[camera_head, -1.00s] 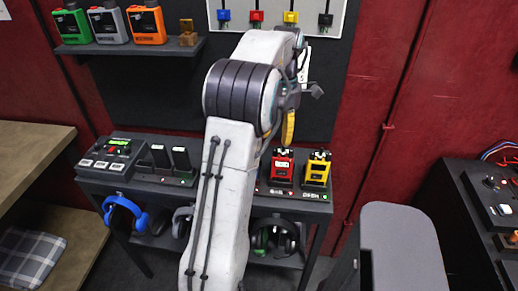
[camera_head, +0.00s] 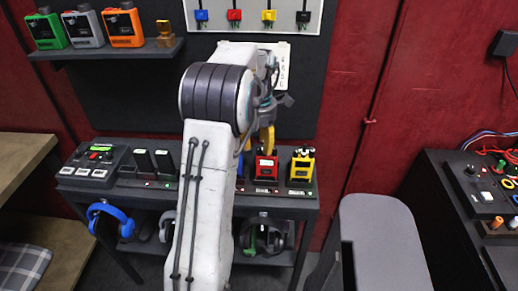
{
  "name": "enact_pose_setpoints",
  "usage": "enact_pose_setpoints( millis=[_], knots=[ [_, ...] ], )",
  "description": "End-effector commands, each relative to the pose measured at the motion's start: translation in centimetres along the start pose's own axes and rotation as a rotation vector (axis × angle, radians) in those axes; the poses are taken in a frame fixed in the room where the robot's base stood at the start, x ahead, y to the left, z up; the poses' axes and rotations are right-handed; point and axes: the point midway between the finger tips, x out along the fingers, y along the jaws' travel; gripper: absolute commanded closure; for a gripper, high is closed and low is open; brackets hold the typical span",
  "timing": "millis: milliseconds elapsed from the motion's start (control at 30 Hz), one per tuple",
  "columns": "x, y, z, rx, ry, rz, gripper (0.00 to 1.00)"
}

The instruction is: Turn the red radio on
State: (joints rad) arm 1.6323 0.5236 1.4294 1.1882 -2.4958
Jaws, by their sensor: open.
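The red radio (camera_head: 265,167) stands upright in the charging rack on the black table, just left of the yellow radio (camera_head: 302,165). My gripper (camera_head: 268,138) is directly above or in front of the top of the red radio, with a yellow-orange finger showing beside it. I cannot tell whether it touches the radio. A bit of a blue radio (camera_head: 240,166) shows at the arm's edge.
Green, grey and orange devices stand on a shelf (camera_head: 110,50) at the upper left. Coloured tags hang on a white board (camera_head: 268,15). Headphones (camera_head: 110,218) hang below the table. A grey chair (camera_head: 385,235) stands at the front right, beside a black console (camera_head: 470,200).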

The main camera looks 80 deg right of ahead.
Motion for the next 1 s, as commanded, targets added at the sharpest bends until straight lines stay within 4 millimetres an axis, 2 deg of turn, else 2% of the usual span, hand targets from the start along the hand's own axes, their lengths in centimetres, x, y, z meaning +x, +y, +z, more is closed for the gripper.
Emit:
enact_pose_setpoints(
  millis=[200, 633, 1000],
  knots=[
    [1.7, 0.0, 0.0, 0.001, 0.002, -0.001, 0.60],
    [2.1, 0.0, 0.0, 0.001, 0.000, 0.000, 0.59],
    [2.1, 0.0, 0.0, 0.001, 0.000, 0.000, 0.92]
  ],
)
